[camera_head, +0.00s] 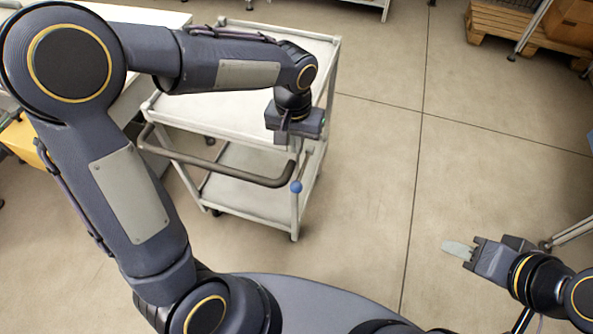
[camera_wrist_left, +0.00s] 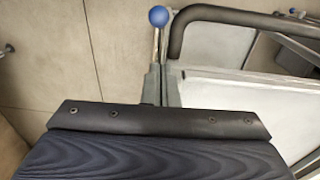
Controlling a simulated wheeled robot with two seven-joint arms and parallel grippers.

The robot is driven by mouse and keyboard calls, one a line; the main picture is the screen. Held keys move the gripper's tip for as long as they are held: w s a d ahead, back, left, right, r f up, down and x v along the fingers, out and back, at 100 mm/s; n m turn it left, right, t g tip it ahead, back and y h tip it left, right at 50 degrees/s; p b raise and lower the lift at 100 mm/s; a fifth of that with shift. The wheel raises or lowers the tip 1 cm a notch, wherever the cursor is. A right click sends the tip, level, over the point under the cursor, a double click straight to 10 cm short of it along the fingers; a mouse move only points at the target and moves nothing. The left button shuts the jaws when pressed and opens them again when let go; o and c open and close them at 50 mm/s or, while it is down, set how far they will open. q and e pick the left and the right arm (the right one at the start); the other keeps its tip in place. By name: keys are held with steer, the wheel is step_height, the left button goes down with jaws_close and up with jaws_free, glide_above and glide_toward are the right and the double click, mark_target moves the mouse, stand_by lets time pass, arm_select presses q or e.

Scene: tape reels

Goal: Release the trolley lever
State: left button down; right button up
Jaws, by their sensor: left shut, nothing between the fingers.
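The trolley (camera_head: 240,185) is a white two-shelf cart with a dark push handle (camera_head: 215,170) along its near side. The lever is a thin metal rod with a blue ball knob (camera_head: 296,187) at the trolley's near right corner. The knob and rod also show at the top of the left wrist view (camera_wrist_left: 158,16). My left gripper (camera_head: 281,138) is shut and empty, pointing down by the trolley's right end, behind the knob in the head view. Its fingers (camera_wrist_left: 161,78) overlap the rod's lower part in the wrist view; contact cannot be told. My right gripper (camera_head: 460,249) is far right, away from the trolley; its finger gap is unclear.
A white table (camera_head: 155,18) with a yellow item (camera_head: 22,140) below it stands at the left. A wooden pallet with cardboard boxes (camera_head: 572,22) is at the top right. The tiled floor (camera_head: 380,150) right of the trolley is clear.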

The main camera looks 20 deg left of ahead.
mark_target(295, 181)
arm_select(q)
steer(key=f, duration=0.2)
steer(key=s+f, duration=0.1)
steer(key=f, duration=0.2)
steer(key=f+b, duration=0.1)
steer(key=f, duration=0.1)
steer(key=shift+s+d+f, duration=0.15)
steer(key=shift+s+d, duration=0.05)
steer(key=shift+s, duration=0.05)
steer(key=shift+s+f, duration=0.25)
steer(key=shift+f, duration=0.15)
steer(key=f+b, duration=0.1)
steer(key=b, duration=0.1)
steer(key=f+t+b, duration=0.1)
steer(key=b, duration=0.2)
steer(key=shift+s+d+f+t, duration=0.1)
steer(key=shift+s+f+t, duration=0.05)
steer(key=shift+s+t, duration=0.15)
steer(key=shift+s+f+b, duration=0.15)
steer(key=shift+f+b, duration=0.2)
steer(key=shift+b, duration=0.1)
steer(key=shift+r, duration=0.1)
step_height(295, 181, up, 13)
steer(key=s+p, duration=0.1)
steer(key=p, duration=0.4)
steer(key=shift+s+a+r, duration=0.2)
steer(key=shift+s+a, duration=0.05)
steer(key=shift+a, duration=0.2)
